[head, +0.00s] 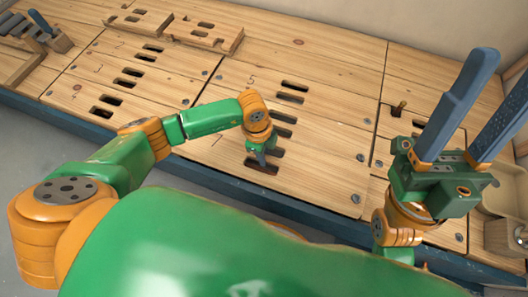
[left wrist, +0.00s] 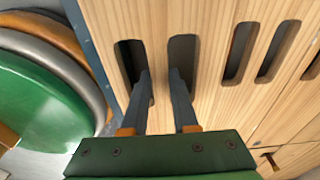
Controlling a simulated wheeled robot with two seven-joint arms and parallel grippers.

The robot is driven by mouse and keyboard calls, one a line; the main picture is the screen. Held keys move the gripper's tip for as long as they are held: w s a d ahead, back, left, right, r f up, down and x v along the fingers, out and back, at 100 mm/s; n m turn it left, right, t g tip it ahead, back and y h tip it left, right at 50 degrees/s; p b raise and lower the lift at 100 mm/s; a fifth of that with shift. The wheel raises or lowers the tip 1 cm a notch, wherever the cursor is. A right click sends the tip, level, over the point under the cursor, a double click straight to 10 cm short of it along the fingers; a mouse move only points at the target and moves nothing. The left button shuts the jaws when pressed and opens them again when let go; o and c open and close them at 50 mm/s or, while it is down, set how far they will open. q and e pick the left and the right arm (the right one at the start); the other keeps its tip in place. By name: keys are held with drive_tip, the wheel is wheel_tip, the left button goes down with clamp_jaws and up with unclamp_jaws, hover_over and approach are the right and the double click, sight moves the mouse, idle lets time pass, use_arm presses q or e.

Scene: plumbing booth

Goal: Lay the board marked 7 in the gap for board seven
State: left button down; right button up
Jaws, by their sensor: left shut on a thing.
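My left gripper (head: 262,163) reaches down at the front middle of the wooden deck. In the left wrist view its two fingers (left wrist: 160,85) enter neighbouring slots and close on the wooden bar between them. That bar belongs to the slotted board (head: 320,165), which also shows in the left wrist view (left wrist: 210,60). A small mark stands left of its slots; I cannot read it surely as 7. The board looks about level with the boards around it. I cannot make out an open gap. My right gripper (head: 482,112) is raised at the right, fingers apart and empty.
Another board marked 5 (head: 252,88) lies behind, and several slotted boards lie at the left. Loose slotted pieces (head: 205,34) rest on the deck at the back. Tools (head: 35,28) stand at the far left. A blue edge (head: 190,168) runs along the front.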

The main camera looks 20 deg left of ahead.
use_arm(q)
drive_tip(key=shift+f+b, duration=0.85)
drive_tip(key=shift+f, duration=0.6)
drive_tip(key=shift+r+p, duration=0.1)
drive_tip(key=shift+p, duration=0.25)
drive_tip(key=shift+f, duration=0.25)
drive_tip(key=c, duration=0.6)
unclamp_jaws()
